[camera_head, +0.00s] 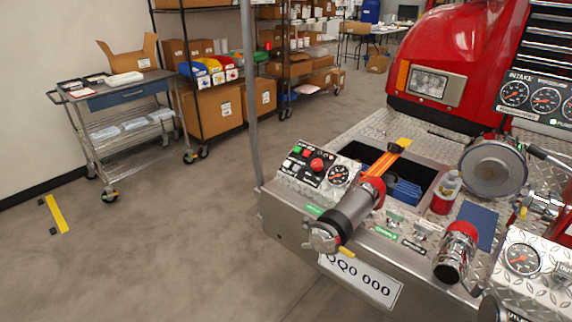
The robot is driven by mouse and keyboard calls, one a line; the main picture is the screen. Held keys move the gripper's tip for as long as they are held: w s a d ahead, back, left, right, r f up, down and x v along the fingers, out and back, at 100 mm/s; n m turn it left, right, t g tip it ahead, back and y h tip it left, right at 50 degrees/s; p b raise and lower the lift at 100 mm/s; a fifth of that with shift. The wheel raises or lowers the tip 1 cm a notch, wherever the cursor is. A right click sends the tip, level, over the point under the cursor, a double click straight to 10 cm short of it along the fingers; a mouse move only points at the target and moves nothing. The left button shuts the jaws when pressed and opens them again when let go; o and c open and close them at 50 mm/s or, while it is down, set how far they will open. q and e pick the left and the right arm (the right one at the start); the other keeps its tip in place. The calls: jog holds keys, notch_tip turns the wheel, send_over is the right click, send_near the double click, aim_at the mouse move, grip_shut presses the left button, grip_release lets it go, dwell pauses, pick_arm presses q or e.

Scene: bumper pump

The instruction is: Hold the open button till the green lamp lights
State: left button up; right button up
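A silver control panel (318,172) sits at the left end of the fire truck's bumper. It carries a small green round part (297,149), a small red one (306,153), a larger red knob (317,165) and a round gauge (339,174). White labels are too small to read, so I cannot tell which part is the open button or the lamp, or whether a lamp is lit. Nothing touches the panel. Neither of my grippers is in view.
A grey and red nozzle (350,213) lies along the bumper right of the panel. A red-capped fitting (457,250), a red bottle (446,192) and a second gauge (522,258) stand further right. A grey upright pole (252,110) rises behind the panel.

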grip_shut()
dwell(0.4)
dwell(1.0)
